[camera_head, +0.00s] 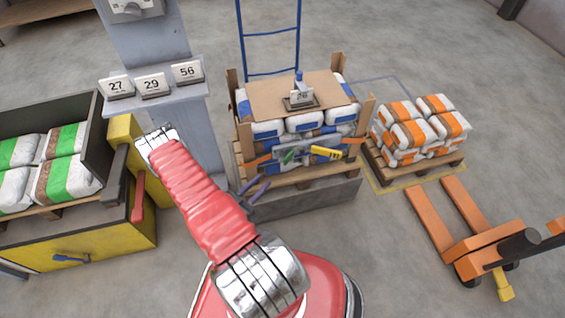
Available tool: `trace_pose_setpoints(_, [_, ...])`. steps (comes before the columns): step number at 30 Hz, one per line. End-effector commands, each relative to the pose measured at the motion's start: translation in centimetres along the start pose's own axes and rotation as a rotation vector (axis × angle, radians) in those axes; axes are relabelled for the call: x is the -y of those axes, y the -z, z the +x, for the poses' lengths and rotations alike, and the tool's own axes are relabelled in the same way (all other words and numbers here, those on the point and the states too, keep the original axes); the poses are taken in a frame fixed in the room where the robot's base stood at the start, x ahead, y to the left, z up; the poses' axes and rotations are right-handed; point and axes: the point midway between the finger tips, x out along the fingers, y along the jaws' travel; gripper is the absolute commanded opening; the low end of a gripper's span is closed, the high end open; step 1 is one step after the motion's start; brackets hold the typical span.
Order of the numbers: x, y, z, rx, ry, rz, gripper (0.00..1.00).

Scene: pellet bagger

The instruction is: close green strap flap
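A small green strap flap (289,155) shows on the grey strap around the stack of bags on the centre pallet. It looks tilted out from the strap; its exact angle is too small to tell. A yellow flap (327,153) is to its right, and an orange piece (354,140) is further right. My gripper (263,181) shows as two dark purple-tipped fingers, spread apart with nothing between them. It is below and left of the green flap, apart from it in the picture. My red-sleeved arm hides the rest of it.
A yellow bin (85,245) and grey column (155,55) are left. Orange-banded bags (420,130) and an orange pallet jack (480,245) are right.

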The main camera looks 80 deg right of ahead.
Motion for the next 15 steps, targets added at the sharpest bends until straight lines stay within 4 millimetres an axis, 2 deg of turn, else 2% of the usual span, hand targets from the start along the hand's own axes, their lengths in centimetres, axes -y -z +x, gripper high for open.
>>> trace_pose_setpoints(8, [0.0, 0.0, 0.5, 0.002, 0.000, 0.000, 0.30])
trace_pose_setpoints(15, [0.0, 0.0, 2.4, 0.001, -0.002, 0.000, 0.30])
